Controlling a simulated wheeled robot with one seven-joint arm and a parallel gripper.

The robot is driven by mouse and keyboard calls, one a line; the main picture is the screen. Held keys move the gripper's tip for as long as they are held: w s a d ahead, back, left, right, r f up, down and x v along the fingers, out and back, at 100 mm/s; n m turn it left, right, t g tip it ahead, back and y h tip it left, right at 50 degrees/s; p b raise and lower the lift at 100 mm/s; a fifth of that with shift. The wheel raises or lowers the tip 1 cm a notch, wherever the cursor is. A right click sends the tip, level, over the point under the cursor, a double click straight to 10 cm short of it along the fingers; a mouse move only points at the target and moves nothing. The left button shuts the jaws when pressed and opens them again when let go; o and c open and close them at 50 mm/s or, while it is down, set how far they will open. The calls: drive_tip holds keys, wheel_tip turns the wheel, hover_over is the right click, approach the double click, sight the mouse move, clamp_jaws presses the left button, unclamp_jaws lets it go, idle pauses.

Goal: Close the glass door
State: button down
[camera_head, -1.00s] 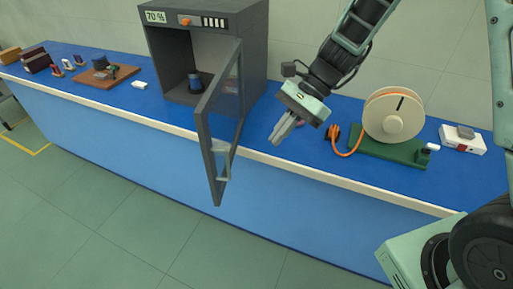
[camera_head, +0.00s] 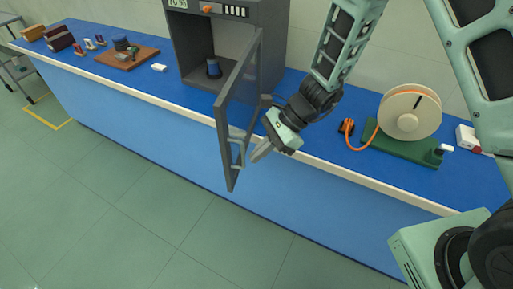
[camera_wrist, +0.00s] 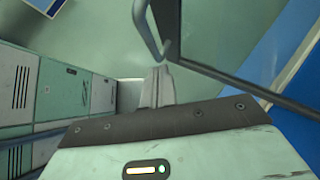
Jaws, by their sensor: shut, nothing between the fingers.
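The glass door (camera_head: 240,105) has a dark grey frame and stands wide open, jutting out past the bench's front edge from the grey cabinet (camera_head: 262,62). Its handle (camera_head: 236,150) is low near the door's free edge; in the wrist view the handle (camera_wrist: 146,28) and part of the door frame (camera_wrist: 215,72) show ahead of the fingers. My gripper (camera_head: 258,154) is shut and empty, just right of the door's lower part. In the wrist view my gripper (camera_wrist: 158,80) is close to the handle; whether they touch I cannot tell.
A dark blue cup-like item (camera_head: 214,68) stands inside the cabinet. To the right on the blue bench (camera_head: 335,165) is a cream spool (camera_head: 410,112) with an orange cable on a green base. A brown board (camera_head: 127,56) lies at left. The floor in front is clear.

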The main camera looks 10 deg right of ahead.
drive_tip(key=shift+s+a, duration=0.1)
drive_tip(key=shift+a, duration=0.25)
